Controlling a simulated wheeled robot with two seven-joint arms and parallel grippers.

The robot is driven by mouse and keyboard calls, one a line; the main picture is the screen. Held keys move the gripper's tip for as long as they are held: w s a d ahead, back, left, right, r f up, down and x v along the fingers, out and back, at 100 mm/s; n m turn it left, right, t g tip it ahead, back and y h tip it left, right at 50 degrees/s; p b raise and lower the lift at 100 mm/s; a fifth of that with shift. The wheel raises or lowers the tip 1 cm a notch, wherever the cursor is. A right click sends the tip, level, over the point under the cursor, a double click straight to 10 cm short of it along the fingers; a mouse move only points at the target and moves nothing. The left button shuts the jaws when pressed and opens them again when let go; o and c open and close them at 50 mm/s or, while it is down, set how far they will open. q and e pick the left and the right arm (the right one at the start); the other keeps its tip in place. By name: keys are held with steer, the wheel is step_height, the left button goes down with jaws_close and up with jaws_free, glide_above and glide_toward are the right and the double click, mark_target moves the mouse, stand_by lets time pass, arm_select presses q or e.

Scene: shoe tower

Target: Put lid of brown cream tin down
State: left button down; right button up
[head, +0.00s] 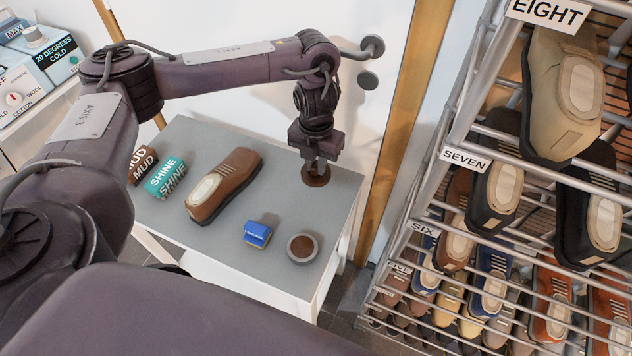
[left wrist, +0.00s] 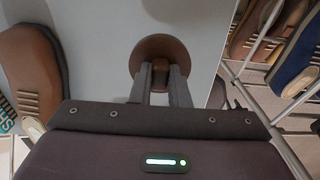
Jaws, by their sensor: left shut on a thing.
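The brown lid (head: 316,178) is a round disc at the far right corner of the grey table top (head: 220,140). My left gripper (head: 317,166) points down and is shut on the lid, at the table surface or just above it; I cannot tell if it touches. In the left wrist view the lid (left wrist: 162,58) shows beyond the two grey fingers (left wrist: 161,72), which close on its middle. The open tin (head: 302,247), a grey round tin with brown cream inside, stands at the table's near right corner. My right gripper is not in view.
A brown shoe (head: 223,185), a teal "SHINE" item (head: 165,177), a brown "MUD" item (head: 142,163) and a blue block (head: 257,234) are on the table. A metal shoe rack (head: 450,190) stands to the right. Free table lies between shoe and lid.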

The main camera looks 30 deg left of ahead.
mark_target(316, 177)
arm_select(q)
steer(key=shift+f, duration=0.95)
step_height(316, 177, down, 3)
steer(key=shift+r+b, duration=0.15)
steer(key=shift+b, duration=0.65)
steer(key=shift+f, duration=0.45)
steer(key=shift+f, duration=0.15)
steer(key=c, duration=1.4)
jaws_free()
